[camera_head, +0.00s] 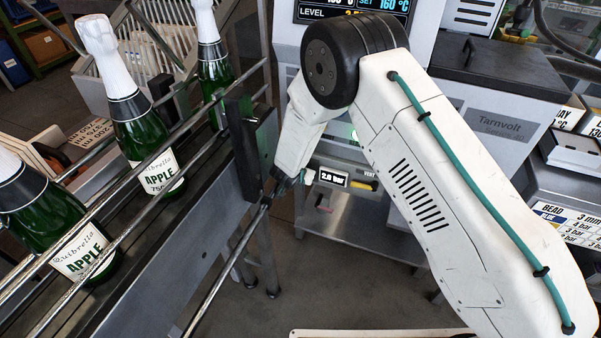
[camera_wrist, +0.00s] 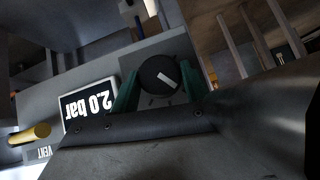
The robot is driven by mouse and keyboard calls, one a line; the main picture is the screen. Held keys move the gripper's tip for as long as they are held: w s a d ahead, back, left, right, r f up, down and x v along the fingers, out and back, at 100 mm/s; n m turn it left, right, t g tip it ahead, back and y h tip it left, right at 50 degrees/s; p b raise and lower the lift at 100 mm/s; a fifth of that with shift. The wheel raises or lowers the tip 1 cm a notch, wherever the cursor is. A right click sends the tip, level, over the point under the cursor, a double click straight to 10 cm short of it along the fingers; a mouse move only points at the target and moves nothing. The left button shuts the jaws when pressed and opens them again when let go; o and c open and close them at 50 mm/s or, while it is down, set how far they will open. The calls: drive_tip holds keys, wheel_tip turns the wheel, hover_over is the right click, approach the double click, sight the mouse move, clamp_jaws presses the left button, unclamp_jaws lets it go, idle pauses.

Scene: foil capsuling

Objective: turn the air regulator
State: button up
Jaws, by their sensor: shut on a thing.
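The air regulator is a round black knob (camera_wrist: 158,72) with a white pointer line, in the wrist view. My gripper (camera_wrist: 160,88) has its two green fingers on either side of the knob and is shut on it. The pressure display (camera_wrist: 90,103) beside the knob reads 2.0 bar. In the head view the same display (camera_head: 333,178) shows just right of my gripper's end. There the knob is hidden or too small to make out.
A yellow vent handle (camera_wrist: 29,135) is beside the display. In the head view, a conveyor rail (camera_head: 228,252) with several green bottles (camera_head: 150,140) runs along the left, close to my arm. A grey lidded box (camera_head: 500,70) stands at the right. Bare floor (camera_head: 330,290) lies below.

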drive_tip(key=o, duration=1)
drive_tip(key=shift+r, duration=0.1)
drive_tip(key=v, duration=0.7)
drive_tip(key=shift+s+a+r, duration=0.1)
drive_tip(key=shift+s+r, duration=0.05)
drive_tip(key=shift+s, duration=0.15)
